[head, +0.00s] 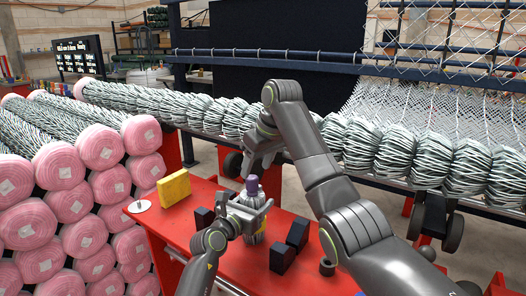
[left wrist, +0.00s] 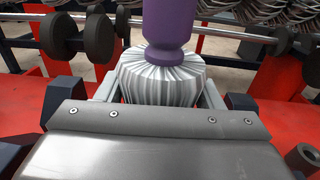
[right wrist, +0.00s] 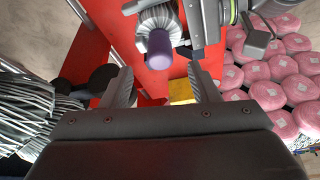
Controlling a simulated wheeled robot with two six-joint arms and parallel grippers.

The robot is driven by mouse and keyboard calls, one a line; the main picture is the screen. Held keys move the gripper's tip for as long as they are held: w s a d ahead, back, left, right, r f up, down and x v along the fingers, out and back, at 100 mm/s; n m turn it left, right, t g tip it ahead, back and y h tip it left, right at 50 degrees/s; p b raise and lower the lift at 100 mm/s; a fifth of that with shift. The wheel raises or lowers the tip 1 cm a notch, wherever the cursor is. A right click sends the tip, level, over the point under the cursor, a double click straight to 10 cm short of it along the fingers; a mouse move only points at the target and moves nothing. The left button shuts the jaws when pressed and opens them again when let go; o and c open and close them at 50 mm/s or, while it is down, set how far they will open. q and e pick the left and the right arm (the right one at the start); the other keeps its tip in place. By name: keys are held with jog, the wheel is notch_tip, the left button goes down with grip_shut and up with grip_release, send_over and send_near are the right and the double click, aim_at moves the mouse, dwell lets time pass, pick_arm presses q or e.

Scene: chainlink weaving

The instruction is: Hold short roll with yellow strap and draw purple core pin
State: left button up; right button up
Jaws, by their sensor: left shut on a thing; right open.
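A short grey-white wire roll (head: 250,232) stands upright above the red table, with a purple core pin (head: 252,184) sticking out of its top. My left gripper (head: 249,210) is shut around the roll. The left wrist view shows the ribbed roll (left wrist: 160,82) between the fingers and the pin (left wrist: 168,25) above it. My right gripper (head: 258,165) is above the pin, open and empty. In the right wrist view the pin's end (right wrist: 159,50) lies just beyond the open fingertips, apart from them. I cannot make out a yellow strap on the roll.
A yellow block (head: 174,188) lies on the red table (head: 200,262). Black blocks (head: 283,259) stand close around the roll. Pink-ended rolls (head: 65,165) are stacked at left. A long row of wire rolls (head: 370,148) and dark rollers (head: 437,222) lie behind the table.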

aim_at(253, 177)
jog(key=shift+x, duration=2.65)
jog(key=shift+w, duration=0.1)
jog(key=shift+c, duration=0.4)
jog(key=c, duration=1)
jog(key=shift+o, duration=0.2)
